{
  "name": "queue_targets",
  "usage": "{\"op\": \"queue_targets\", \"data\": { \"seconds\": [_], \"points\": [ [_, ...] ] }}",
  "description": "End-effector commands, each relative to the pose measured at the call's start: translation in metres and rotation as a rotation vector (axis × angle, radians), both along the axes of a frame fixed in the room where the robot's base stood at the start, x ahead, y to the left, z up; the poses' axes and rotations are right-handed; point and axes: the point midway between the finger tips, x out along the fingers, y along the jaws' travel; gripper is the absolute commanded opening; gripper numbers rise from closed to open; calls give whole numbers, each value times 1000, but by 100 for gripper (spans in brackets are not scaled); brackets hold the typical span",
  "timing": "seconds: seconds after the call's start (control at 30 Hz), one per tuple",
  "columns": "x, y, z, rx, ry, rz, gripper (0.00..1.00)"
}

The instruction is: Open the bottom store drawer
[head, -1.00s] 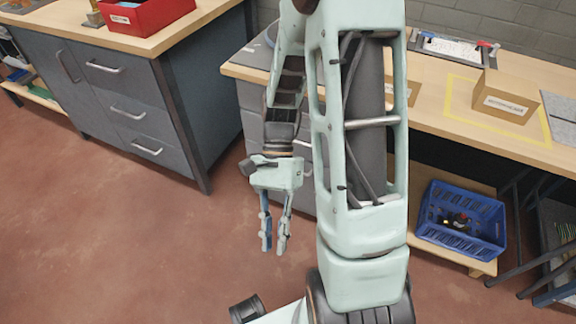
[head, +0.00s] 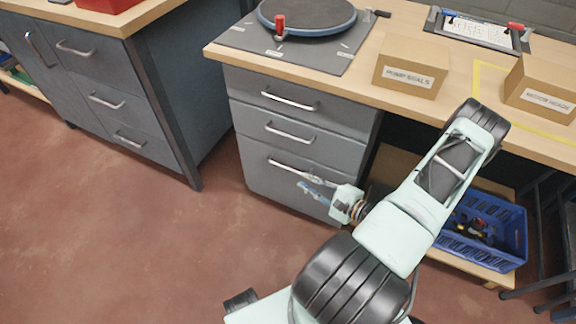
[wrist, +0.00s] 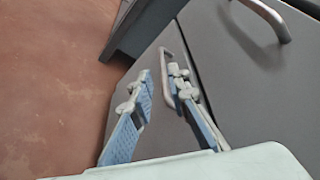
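A grey drawer unit with three stacked drawers stands under the bench. Its bottom drawer (head: 262,179) is shut, with a silver bar handle (head: 288,166). My gripper (head: 309,184) is in front of this drawer, close to the right part of the handle. In the wrist view, the fingers of my gripper (wrist: 161,72) are apart with nothing held between them. The handle (wrist: 165,58) passes close beside the right finger, which hides part of it. I cannot tell whether they touch. The drawer front (wrist: 140,80) shows behind the fingers.
The middle drawer (head: 285,140) and top drawer (head: 290,105) are shut. Another drawer cabinet (head: 90,85) stands at the left. A blue crate (head: 510,240) sits on a low shelf at the right. A turntable (head: 310,15) and cardboard boxes (head: 410,68) are on the bench. Floor at the left is clear.

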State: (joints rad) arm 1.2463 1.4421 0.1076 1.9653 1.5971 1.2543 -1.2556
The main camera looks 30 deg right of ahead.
Motion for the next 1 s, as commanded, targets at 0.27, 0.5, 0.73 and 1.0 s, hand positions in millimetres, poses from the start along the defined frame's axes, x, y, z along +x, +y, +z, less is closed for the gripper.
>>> {"op": "queue_targets", "data": {
  "seconds": [0.27, 0.5, 0.73, 1.0],
  "points": [
    [10, -9, -18, -36, -6, -61, 16],
    [52, 6, -29, -34, -5, -58, 16],
    [85, 17, -35, -34, -5, -58, 16],
    [96, 20, -36, -34, -4, -60, 16]
  ]
}}
